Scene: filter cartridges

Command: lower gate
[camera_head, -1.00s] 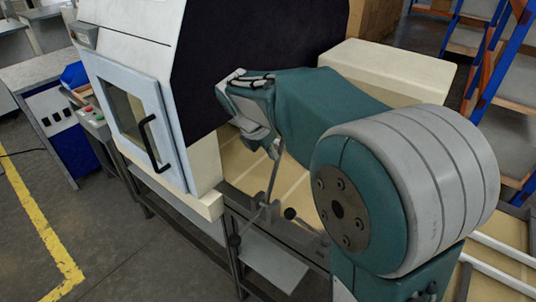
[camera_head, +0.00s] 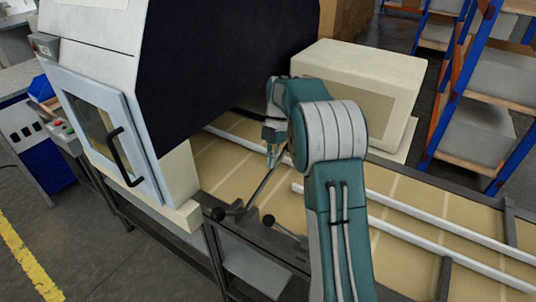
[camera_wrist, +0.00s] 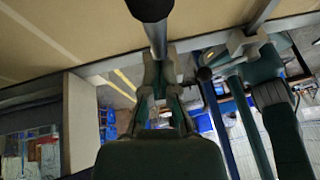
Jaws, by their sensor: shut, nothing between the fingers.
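A lever rod (camera_head: 262,187) rises from the front edge of the conveyor toward my gripper. Black knobs stand near its foot, one at the left (camera_head: 218,213) and one at the right (camera_head: 268,220). My gripper (camera_head: 272,157) points down over the conveyor, close to the rod's upper end. In the wrist view, my gripper's fingers (camera_wrist: 160,62) are shut, with a metal rod (camera_wrist: 157,38) and a black knob (camera_wrist: 148,8) just beyond their tips. I cannot tell whether fingers and rod touch. Which part is the gate is not clear.
A white machine with a dark curtain (camera_head: 205,75) stands at the left. Its windowed door (camera_head: 100,120) has a black handle (camera_head: 125,158). A cream box (camera_head: 355,85) sits behind my arm. White rails (camera_head: 415,240) run along the conveyor (camera_head: 400,195) at the right.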

